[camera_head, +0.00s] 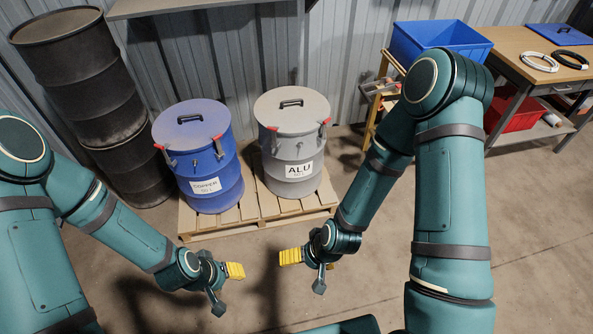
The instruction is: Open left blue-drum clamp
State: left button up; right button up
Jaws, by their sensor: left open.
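The blue drum (208,158) has a blue lid and a white "COPPER" label, and stands upright on a wooden pallet. Its left clamp (160,148) is a small red-handled piece at the left rim; whether it is latched is too small to tell. A second red-handled clamp (217,139) sits on its right side. My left gripper (227,287) is open and empty, in front of the pallet, apart from the drum. My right gripper (305,271) faces it from the right, fingers spread and empty.
A grey "ALU" drum (293,135) shares the pallet (224,223). Dark stacked barrels (82,75) stand at the left. A yellow ladder-like frame, a blue bin (437,42) and a workbench (525,43) with cable coils stand at the right. The floor before the pallet is clear.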

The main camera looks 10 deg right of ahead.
aim_at(163, 147)
jog(key=i+l, duration=0.1)
jog(key=i, duration=0.8)
jog(key=i+u, duration=0.15)
jog(key=i, duration=0.7)
